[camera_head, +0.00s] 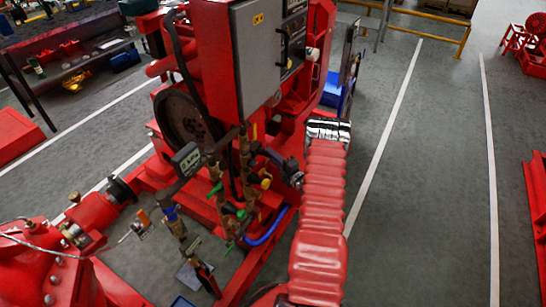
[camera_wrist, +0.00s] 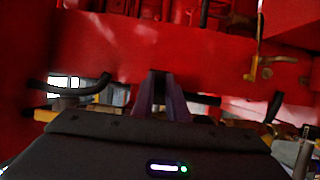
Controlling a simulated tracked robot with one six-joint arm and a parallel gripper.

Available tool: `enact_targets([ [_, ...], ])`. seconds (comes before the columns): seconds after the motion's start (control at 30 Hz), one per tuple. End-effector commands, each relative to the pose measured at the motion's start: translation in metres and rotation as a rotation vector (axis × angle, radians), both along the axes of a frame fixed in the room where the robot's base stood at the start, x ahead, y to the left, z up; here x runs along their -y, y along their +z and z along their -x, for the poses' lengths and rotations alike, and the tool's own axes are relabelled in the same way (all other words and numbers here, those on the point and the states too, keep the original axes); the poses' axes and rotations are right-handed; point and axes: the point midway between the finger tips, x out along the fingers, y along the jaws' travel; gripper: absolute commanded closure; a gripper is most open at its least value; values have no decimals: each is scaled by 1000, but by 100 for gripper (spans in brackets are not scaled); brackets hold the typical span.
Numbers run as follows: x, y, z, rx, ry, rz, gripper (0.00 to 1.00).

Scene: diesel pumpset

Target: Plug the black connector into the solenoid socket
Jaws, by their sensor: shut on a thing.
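My gripper (camera_wrist: 160,92) shows in the wrist view, with its two dark fingers close together above the black gripper body. It is shut on a dark piece between the fingers, taken to be the black connector. The fingers and the dim light hide most of it, so its shape and tilt cannot be told. A red engine panel stands in front of the fingers. In the head view my red-sleeved arm reaches up beside the pumpset, and I cannot make out the fingers there. The solenoid socket cannot be picked out in either view.
The head view shows the red pumpset (camera_head: 217,60) with a grey control box (camera_head: 258,55), and valves and a blue hose (camera_head: 266,232) left of my arm. In the wrist view a brass fitting (camera_wrist: 262,70) is at right and a black hose (camera_wrist: 80,90) at left. Open floor lies right.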

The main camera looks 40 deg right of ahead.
Motion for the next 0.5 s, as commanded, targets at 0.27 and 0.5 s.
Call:
enact_targets([
  [0.27, -1, 0, -5, 1, 0, 1, 100],
  [0.5, -1, 1, -5, 1, 0, 1, 79],
])
